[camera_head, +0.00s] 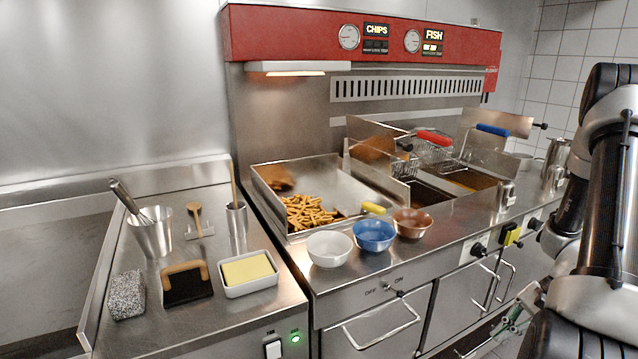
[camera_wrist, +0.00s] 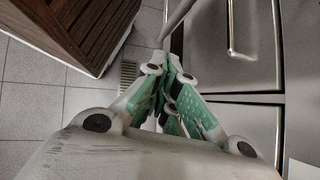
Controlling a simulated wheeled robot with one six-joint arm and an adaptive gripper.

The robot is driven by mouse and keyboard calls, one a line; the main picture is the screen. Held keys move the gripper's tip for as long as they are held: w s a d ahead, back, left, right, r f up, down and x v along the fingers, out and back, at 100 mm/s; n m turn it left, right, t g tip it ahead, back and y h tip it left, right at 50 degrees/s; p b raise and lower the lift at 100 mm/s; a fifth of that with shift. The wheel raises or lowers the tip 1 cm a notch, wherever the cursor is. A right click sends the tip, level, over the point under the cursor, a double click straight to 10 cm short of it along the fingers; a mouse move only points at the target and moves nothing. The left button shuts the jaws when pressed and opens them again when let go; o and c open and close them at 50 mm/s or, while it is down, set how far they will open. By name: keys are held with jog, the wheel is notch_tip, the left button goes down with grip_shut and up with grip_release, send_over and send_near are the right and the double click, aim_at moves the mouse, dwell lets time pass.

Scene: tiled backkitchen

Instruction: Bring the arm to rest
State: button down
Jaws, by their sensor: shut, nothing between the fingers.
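My gripper (camera_wrist: 166,72) shows in the wrist view with its green-padded fingers closed together and nothing between them. It points down past the steel cabinet fronts towards the tiled floor. In the head view my arm comes down along the right edge of the picture. Part of the gripper (camera_head: 508,326) shows at the lower right there, in front of the cabinet doors and below the counter top. Its fingertips are hard to make out in that view.
A fryer counter (camera_head: 450,225) holds chips (camera_head: 308,212), a white bowl (camera_head: 329,249), a blue bowl (camera_head: 374,236) and a brown bowl (camera_head: 412,222). In the wrist view a dark wooden unit (camera_wrist: 75,30) stands left and a steel cabinet (camera_wrist: 252,45) right, with floor between.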

jog(key=s+a+r+n+t+h, duration=0.1)
jog(key=r+n, duration=0.4)
jog(key=r, duration=0.6)
jog(key=s+a+r+n+t+h, duration=0.2)
jog(key=s+a+r+n+h, duration=0.2)
jog(key=r, duration=0.8)
jog(key=s+a+r+n+t+h, duration=0.1)
jog(key=s+a+r+n+h, duration=0.2)
jog(key=r, duration=0.8)
jog(key=a+n, duration=0.2)
jog(key=shift+s+a+r+n+t, duration=0.25)
jog(key=shift+a+r+n+t, duration=0.05)
jog(key=shift+a+r+n, duration=0.1)
